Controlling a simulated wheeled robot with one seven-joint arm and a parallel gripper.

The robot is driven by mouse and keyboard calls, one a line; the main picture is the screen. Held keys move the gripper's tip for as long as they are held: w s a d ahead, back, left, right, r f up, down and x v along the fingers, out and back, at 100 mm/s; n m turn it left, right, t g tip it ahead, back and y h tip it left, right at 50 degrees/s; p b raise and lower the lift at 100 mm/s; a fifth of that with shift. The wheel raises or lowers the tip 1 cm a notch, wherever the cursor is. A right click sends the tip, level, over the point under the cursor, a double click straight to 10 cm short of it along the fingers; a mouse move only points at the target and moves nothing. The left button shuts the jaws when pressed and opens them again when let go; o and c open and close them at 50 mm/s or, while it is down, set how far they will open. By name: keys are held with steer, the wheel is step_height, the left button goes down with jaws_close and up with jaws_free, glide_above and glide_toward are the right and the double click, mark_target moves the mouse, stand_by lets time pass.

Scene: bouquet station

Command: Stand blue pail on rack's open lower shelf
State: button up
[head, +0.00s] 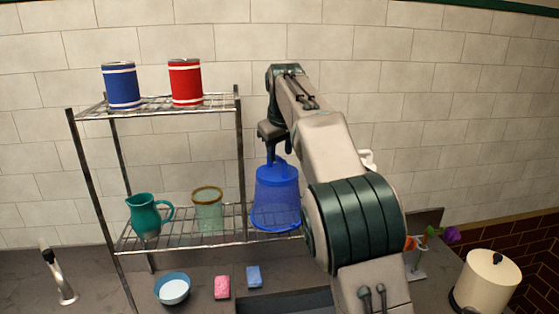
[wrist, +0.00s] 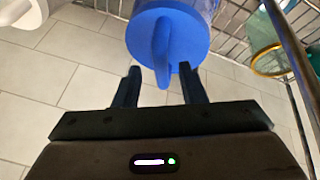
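The blue pail (head: 275,203) is at the right end of the rack's lower wire shelf (head: 180,235), right of the post, and looks to rest on it. Its narrower end is up and its wider end down. In the wrist view the pail (wrist: 190,30) shows a solid round blue face with a strap-like handle. My gripper (head: 274,155) is just above the pail; in the wrist view its fingers (wrist: 160,72) stand apart with gaps on both sides of the handle. The pail's exact contact with the shelf is hard to see.
A teal pitcher (head: 147,216) and a yellow-rimmed glass (head: 208,212) stand left on the lower shelf; blue (head: 121,86) and red (head: 185,82) cans are above. The rack post (head: 240,165) is close by. A bowl (head: 172,289), pink sponge (head: 222,287) and blue sponge (head: 254,277) lie below.

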steer(key=v, duration=0.8)
steer(key=shift+d, duration=0.15)
steer(key=s+d+f+m, duration=0.4)
steer(key=s+d, duration=0.8)
steer(key=s, duration=0.1)
steer(key=s+d+f+m, duration=0.1)
steer(key=s+d+f, duration=0.1)
steer(key=s+f, duration=0.7)
steer(key=s+d+f+m, duration=0.2)
steer(key=s+f, duration=0.7)
steer(key=s, duration=0.4)
steer(key=shift+s+d+h, duration=0.2)
steer(key=shift+s+h, duration=0.1)
steer(key=shift+s, duration=0.1)
